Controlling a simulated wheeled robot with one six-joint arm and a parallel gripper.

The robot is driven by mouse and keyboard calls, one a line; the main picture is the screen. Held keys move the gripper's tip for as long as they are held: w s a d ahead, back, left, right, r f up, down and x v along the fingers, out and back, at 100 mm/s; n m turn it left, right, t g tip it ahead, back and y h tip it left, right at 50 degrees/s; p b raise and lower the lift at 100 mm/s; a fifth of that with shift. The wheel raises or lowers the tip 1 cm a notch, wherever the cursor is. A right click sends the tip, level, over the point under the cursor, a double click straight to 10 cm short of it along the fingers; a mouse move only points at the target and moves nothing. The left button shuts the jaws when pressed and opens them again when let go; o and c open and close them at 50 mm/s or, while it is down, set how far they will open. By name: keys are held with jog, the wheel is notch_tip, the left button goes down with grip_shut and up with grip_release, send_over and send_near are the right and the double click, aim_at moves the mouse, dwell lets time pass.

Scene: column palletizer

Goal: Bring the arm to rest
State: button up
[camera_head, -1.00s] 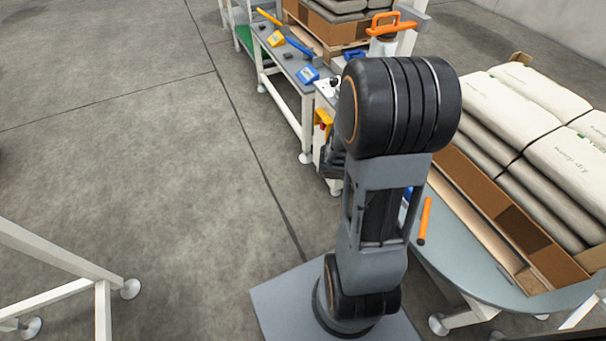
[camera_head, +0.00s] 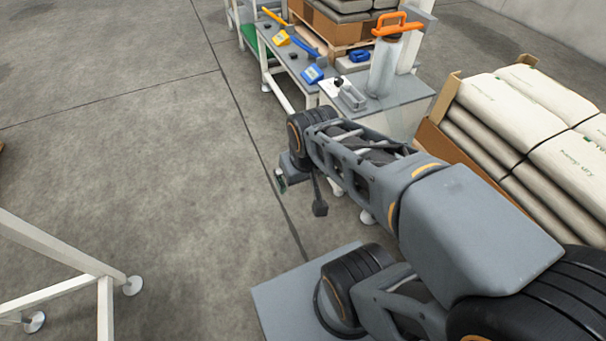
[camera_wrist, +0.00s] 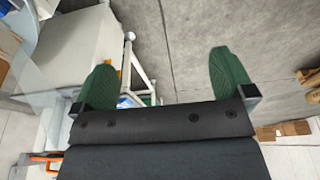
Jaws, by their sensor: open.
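My gripper (camera_wrist: 165,80) is open in the wrist view, with its two green finger pads apart and nothing between them. Beyond the pads are grey floor and a white table leg. In the head view my arm stretches from the lower right towards the middle. Its wrist end hangs over the floor, left of the white workbench. In that view my gripper (camera_head: 299,195) is small and partly hidden, pointing downward.
Stacked white sacks (camera_head: 505,108) stand at the right. A white frame (camera_head: 60,246) is at lower left. Open floor (camera_head: 130,150) lies to the left.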

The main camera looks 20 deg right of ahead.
jog(key=w+r+p+v, duration=0.1)
jog(key=w+p+v, duration=0.2)
jog(key=p+v, duration=1.1)
jog(key=w+p+v, duration=0.4)
jog(key=p+v, duration=1.1)
jog(key=v, duration=0.1)
jog(key=shift+r+t, duration=0.35)
jog(key=shift+t, duration=0.05)
jog(key=shift+a+f, duration=0.1)
jog(key=shift+f, duration=0.05)
jog(key=shift+c, duration=0.3)
